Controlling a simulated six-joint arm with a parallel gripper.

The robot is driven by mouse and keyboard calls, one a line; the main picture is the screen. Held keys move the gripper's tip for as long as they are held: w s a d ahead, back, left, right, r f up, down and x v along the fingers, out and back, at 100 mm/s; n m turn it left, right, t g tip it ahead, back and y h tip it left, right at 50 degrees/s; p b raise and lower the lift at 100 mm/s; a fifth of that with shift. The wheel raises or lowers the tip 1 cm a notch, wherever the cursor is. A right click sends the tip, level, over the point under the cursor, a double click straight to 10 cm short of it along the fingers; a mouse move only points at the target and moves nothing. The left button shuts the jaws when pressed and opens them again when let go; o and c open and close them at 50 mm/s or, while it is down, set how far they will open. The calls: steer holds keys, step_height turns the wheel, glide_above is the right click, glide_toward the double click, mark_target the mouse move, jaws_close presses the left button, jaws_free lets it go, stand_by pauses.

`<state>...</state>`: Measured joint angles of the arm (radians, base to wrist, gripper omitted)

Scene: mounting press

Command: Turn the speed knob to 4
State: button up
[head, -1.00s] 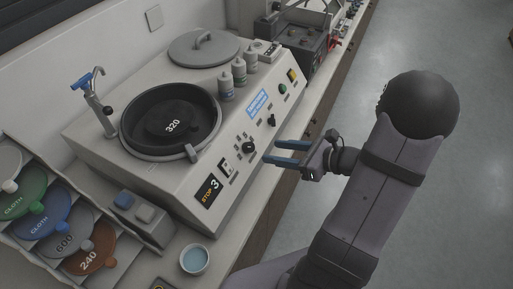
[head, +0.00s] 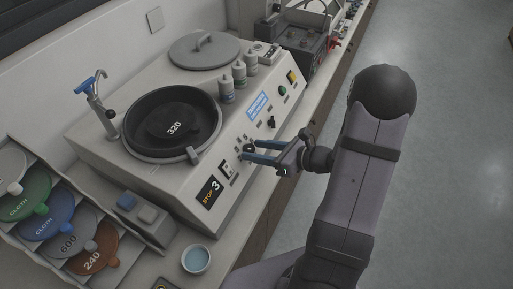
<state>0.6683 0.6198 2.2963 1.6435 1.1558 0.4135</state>
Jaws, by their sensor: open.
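The grinder-polisher (head: 167,172) stands on the bench, with its sloped front panel facing right. A small display (head: 210,191) on the panel reads "STOP 3". The black speed knob (head: 248,149) is on the panel above the display and is partly hidden by my gripper. My gripper (head: 249,152) is open, with its two blue fingers pointing left at the panel. The fingertips are at the knob, one on its upper side and one on its lower side in the picture. I cannot tell whether they touch it.
Another black knob (head: 271,123), a green button (head: 282,90) and a yellow switch (head: 292,77) sit farther up the panel. Bottles (head: 239,74) stand on top. A bowl (head: 195,259) of blue liquid and a rack of discs (head: 60,222) lie at lower left.

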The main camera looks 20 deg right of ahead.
steer(key=shift+w+a+f, duration=0.15)
steer(key=shift+w+a, duration=0.05)
steer(key=c, duration=1.1)
steer(key=shift+o, duration=0.2)
steer(key=m, duration=0.1)
steer(key=m+p, duration=0.1)
steer(key=m, duration=0.1)
steer(key=m+h+p, duration=0.1)
steer(key=m, duration=0.1)
steer(key=shift+a+r, duration=0.1)
steer(key=shift+r, duration=0.15)
steer(key=shift+m+h+p, duration=0.8)
steer(key=shift+m+p, duration=0.3)
steer(key=shift+m, duration=1.2)
steer(key=shift+t, duration=0.3)
